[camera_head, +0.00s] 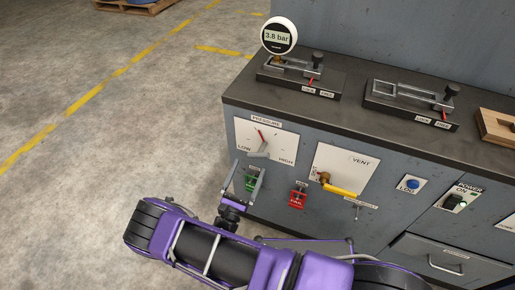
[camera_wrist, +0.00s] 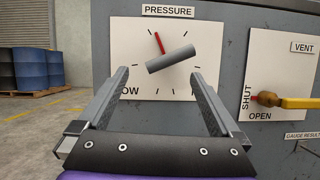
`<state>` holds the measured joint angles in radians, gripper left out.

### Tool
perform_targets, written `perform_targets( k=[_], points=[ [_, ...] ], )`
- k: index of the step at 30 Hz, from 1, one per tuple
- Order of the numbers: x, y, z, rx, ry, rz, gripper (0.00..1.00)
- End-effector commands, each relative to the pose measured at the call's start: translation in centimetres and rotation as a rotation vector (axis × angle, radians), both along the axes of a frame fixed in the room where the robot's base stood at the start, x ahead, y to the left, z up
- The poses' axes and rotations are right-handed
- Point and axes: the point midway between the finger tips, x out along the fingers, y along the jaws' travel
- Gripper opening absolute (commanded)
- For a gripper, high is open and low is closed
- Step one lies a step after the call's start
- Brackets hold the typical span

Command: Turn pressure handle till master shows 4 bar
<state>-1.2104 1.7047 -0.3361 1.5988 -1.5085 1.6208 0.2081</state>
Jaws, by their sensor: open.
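The pressure handle (camera_wrist: 171,58) is a grey bar on a white dial plate marked LOW to HIGH, with a red pointer (camera_wrist: 159,42) aimed up and slightly left. The handle also shows in the head view (camera_head: 260,151). The master gauge (camera_head: 279,36) is round and white on the bench top and reads 3.8 bar. My gripper (camera_head: 247,172) is open and empty in front of the dial plate, just below the handle. In the wrist view its fingers (camera_wrist: 160,82) stand either side of the plate's lower part, apart from the handle.
The yellow vent lever (camera_head: 340,190) sits on its own plate just right of the dial, lying near horizontal. Green and red tags (camera_head: 298,196) hang below. Clamp fixtures (camera_head: 410,97) stand on the dark bench top.

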Motion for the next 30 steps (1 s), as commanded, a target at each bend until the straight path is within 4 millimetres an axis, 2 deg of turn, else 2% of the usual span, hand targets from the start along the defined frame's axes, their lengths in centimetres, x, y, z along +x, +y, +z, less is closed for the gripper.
perform_targets(
  k=[6,12,18,25,30],
  points=[
    [4.0,-1.6,1.8,0.001,-0.002,-0.002,0.99],
    [6.3,-2.5,2.8,0.001,-0.001,-0.002,0.99],
    [7.2,-2.8,3.2,0.001,0.0,0.0,0.99],
    [7.2,-2.8,3.2,0.001,0.0,0.0,0.99],
    [7.2,-2.8,3.2,0.001,0.0,0.0,0.69]
  ],
)
